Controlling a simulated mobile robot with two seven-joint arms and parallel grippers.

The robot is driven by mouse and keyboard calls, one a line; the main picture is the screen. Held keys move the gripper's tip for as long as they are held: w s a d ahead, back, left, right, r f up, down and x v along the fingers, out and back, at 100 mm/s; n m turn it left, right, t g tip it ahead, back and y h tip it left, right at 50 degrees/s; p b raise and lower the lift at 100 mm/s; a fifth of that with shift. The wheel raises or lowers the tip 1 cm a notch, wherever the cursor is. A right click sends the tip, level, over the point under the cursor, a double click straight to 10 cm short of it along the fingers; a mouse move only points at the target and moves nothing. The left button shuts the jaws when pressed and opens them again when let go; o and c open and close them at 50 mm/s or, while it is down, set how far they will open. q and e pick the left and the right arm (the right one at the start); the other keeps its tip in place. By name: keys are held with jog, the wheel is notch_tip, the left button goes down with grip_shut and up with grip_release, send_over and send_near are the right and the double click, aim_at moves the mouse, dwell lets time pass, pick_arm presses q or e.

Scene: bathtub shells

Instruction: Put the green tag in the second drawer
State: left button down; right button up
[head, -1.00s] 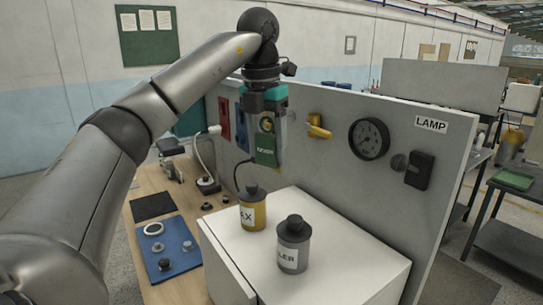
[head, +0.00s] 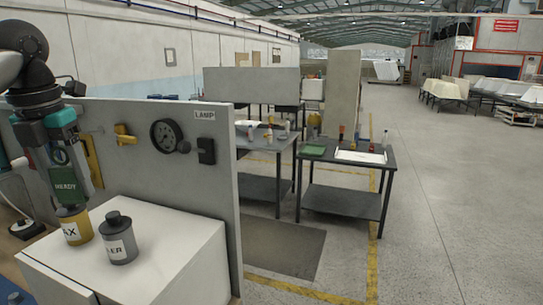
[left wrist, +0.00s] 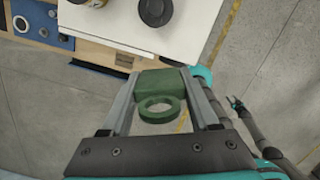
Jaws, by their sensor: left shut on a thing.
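In the left wrist view the green tag (left wrist: 160,82) lies between the two fingers, with a green ring (left wrist: 162,109) on the near side. In the head view the tag is just above the yellow canister (head: 75,228). What looks like my right gripper (left wrist: 236,103) shows small in the left wrist view; its jaws are unclear. I cannot make out the second drawer.
A grey canister (head: 118,242) stands beside the yellow one on a white cabinet (head: 175,250). Dark tables (head: 345,180) stand beyond; the floor at right is open.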

pick_arm(q)
jog(key=shift+s+d+f+m, duration=0.1)
jog(key=shift+s+d+m, duration=0.15)
jog(key=shift+d+m, duration=0.3)
jog(key=shift+s+d+f+m, duration=0.1)
jog(key=shift+s+d+m, duration=0.1)
jog(key=shift+d+m, duration=0.35)
pick_arm(e)
jog(key=w+a, duration=0.3)
jog(key=w, duration=0.1)
pick_arm(q)
jog(key=s+d+f+m+g, duration=0.1)
jog(key=s+d+f+m, duration=0.2)
jog(key=d+f+m, duration=1)
jog(key=s+d+f+m+g, duration=0.1)
jog(key=s+d+m+g, duration=0.35)
jog(key=m, duration=1.75)
notch_tip(320, 180, down, 20)
jog(key=w+d+t+b, duration=0.1)
jog(key=t+b, duration=0.1)
jog(key=b, duration=1.7)
jog(key=shift+w+d+r+t, duration=0.2)
jog(key=shift+d+r+t, duration=0.05)
jog(key=shift+d+t, duration=0.1)
pick_arm(e)
notch_tip(320, 180, down, 19)
jog(key=s+d, duration=0.1)
jog(key=s, duration=0.1)
jog(key=shift+d+f, duration=0.2)
jog(key=shift+d, duration=0.1)
